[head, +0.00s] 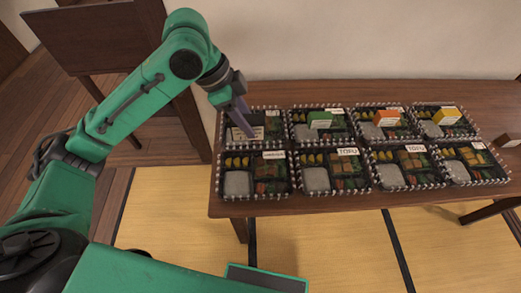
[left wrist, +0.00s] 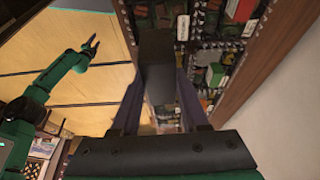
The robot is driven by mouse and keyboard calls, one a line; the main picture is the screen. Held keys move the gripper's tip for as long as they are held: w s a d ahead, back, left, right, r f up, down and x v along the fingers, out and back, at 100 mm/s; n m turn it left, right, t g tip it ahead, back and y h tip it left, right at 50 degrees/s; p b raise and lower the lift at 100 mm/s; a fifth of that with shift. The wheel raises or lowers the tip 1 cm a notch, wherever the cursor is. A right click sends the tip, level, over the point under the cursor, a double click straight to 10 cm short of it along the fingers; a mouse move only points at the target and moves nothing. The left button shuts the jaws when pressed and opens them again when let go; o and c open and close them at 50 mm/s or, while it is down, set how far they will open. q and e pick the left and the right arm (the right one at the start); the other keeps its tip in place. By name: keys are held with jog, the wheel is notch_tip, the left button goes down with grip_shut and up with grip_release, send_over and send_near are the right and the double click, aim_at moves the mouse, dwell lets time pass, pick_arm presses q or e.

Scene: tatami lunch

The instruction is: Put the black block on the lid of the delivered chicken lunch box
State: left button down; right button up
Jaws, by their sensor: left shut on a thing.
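My left gripper (head: 241,112) is over the back left lunch box (head: 270,110), fingers pointing down. It is shut on the black block (left wrist: 155,60), which shows between the fingers in the left wrist view; in the head view I cannot make the block out. Whether the block touches the box is not clear. The boxes have clear lids. The front left box (head: 238,184) has a white label too blurred to read for certain, so I cannot tell which box is chicken. My right gripper (left wrist: 88,46) is open and empty, away from the boxes.
Several boxes fill two rows on the wooden table (head: 460,92). Green (head: 320,120), orange (head: 386,117) and yellow (head: 447,116) blocks sit on back-row boxes. A white-faced block (head: 508,140) is at the right edge. A wooden chair (head: 95,38) stands left of the table.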

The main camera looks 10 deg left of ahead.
pick_arm(q)
jog(key=shift+w+f, duration=0.45)
jog(key=shift+w, duration=0.25)
jog(key=shift+s+f, duration=0.25)
jog(key=shift+f, duration=0.55)
jog(key=f, duration=0.4)
jog(key=s+f, duration=0.1)
jog(key=f, duration=0.9)
jog(key=shift+s+f, duration=0.25)
jog(key=shift+s, duration=0.05)
notch_tip(320, 180, down, 2)
jog(key=shift+s+f, duration=0.1)
jog(key=shift+f, duration=0.2)
jog(key=shift+c, duration=2.3)
grip_release()
jog(key=shift+o, duration=0.2)
pick_arm(e)
jog(key=shift+s, duration=0.55)
